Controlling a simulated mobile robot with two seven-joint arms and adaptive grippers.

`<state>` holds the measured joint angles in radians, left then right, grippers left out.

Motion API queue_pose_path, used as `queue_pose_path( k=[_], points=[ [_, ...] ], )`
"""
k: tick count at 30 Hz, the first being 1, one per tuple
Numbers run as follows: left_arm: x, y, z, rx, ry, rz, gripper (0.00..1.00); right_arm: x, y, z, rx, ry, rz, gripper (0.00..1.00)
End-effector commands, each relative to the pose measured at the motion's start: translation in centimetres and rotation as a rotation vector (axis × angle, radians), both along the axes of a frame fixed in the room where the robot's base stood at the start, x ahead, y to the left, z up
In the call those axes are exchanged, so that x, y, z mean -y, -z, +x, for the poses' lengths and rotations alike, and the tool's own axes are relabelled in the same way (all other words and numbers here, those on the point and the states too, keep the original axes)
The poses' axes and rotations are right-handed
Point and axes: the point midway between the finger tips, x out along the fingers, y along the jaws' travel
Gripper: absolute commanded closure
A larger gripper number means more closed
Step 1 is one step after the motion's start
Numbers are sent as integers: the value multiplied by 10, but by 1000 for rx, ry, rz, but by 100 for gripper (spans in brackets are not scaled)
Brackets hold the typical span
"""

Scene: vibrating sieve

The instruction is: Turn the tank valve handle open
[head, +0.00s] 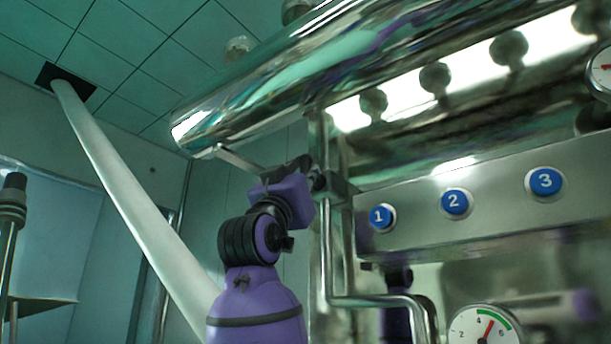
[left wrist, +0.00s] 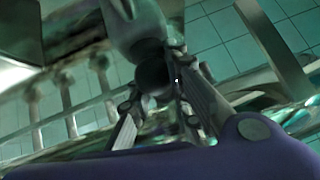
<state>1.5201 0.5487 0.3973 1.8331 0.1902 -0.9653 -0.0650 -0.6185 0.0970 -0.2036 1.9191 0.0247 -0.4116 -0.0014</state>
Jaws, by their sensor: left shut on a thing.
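The tank valve handle (head: 236,160) shows in the head view as a flat silver lever sticking out to the left, under the end of the shiny tank (head: 260,90). My left gripper (head: 302,166), on its purple arm, is shut at the lever's right end, close to the valve on the vertical pipe. The dark fingers hide the exact contact. In the left wrist view the gripper's ridged fingers (left wrist: 160,100) stand on either side of dark and shiny metal parts. That view is dim, and I cannot tell exactly which part is between them.
A metal panel with blue buttons (head: 457,203) numbered 1, 2 and 3 is right of the pipe (head: 325,250). A dial gauge (head: 484,326) sits below it. A thick white tube (head: 125,200) slopes from the ceiling behind my arm. Open room lies left of the tank.

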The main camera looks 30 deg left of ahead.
Motion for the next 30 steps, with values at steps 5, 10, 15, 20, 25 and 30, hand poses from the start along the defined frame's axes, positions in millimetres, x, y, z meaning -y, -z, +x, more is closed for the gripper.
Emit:
queue_pose_path(
  k=[5, 10, 15, 20, 25, 30],
  points=[
    [0, 0, 0, 2, -1, 2, 100, 0, 0, 0, 0, 0, 0, 60],
    [0, -1, -1, 2, -1, 2, 74, 0, 0, 0, 1, -1, 1, 60],
    [0, -1, -1, 2, -1, 1, 64, -1, 0, 0, 1, -1, 1, 60],
    [0, 0, -1, 1, 0, 0, 64, -1, -1, 1, 2, 1, 2, 60],
    [1, 6, -7, 1, -1, 0, 64, -1, -1, 1, 3, 1, 3, 60],
    [3, 28, -28, 3, -3, 2, 64, -1, -1, 1, 2, 1, 2, 60]
  ],
)
